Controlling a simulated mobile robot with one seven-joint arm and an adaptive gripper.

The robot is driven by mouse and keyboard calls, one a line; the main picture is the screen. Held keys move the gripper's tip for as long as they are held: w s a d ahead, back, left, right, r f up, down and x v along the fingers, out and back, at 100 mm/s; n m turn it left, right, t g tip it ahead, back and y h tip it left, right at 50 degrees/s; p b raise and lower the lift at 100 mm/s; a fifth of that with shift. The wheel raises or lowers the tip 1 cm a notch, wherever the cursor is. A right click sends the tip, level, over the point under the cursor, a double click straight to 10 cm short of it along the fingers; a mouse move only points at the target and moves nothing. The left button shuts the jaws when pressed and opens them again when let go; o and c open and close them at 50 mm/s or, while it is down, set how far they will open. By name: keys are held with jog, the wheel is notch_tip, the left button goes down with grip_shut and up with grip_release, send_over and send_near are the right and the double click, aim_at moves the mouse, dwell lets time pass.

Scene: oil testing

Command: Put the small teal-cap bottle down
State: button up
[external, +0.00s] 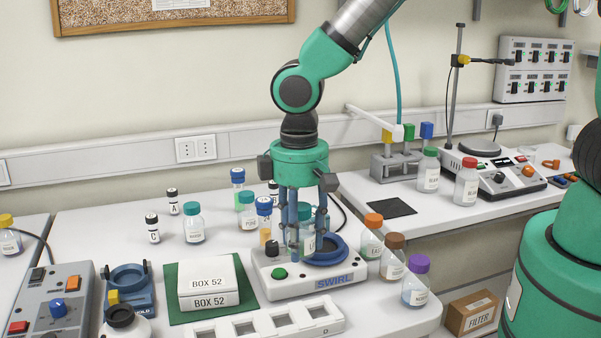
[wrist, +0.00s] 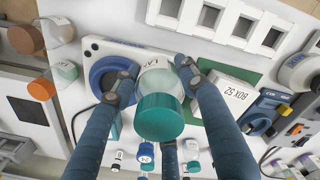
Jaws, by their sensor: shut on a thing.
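My gripper (external: 306,246) is shut on the small teal-cap bottle (wrist: 162,115) and points downward above the white SWIRL device (external: 284,283). In the wrist view the teal cap faces the camera, and the fingers of my gripper (wrist: 155,88) close around the clear, white-labelled body. In the external view the fingers partly hide the bottle. The device's blue ring (external: 341,250) is just right of the bottle; in the wrist view the ring (wrist: 96,74) is to its left. The bottle's base is hidden, so I cannot tell whether it touches anything.
A teal-cap bottle (external: 194,224) stands at left, and a blue-cap bottle (external: 265,222) stands close behind the device. Orange-, brown- and purple-cap bottles (external: 415,285) stand along its right. White boxes (external: 208,283) lie on a green mat at left. A white rack (external: 262,327) is in front.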

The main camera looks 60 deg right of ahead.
jog(key=shift+w, duration=0.15)
send_over(221, 269)
jog(key=shift+f, duration=0.75)
dwell(0.3)
jog(key=shift+f+b, duration=0.35)
jog(key=shift+f, duration=1.35)
jog(key=shift+f, duration=0.15)
jog(key=o, duration=1.3)
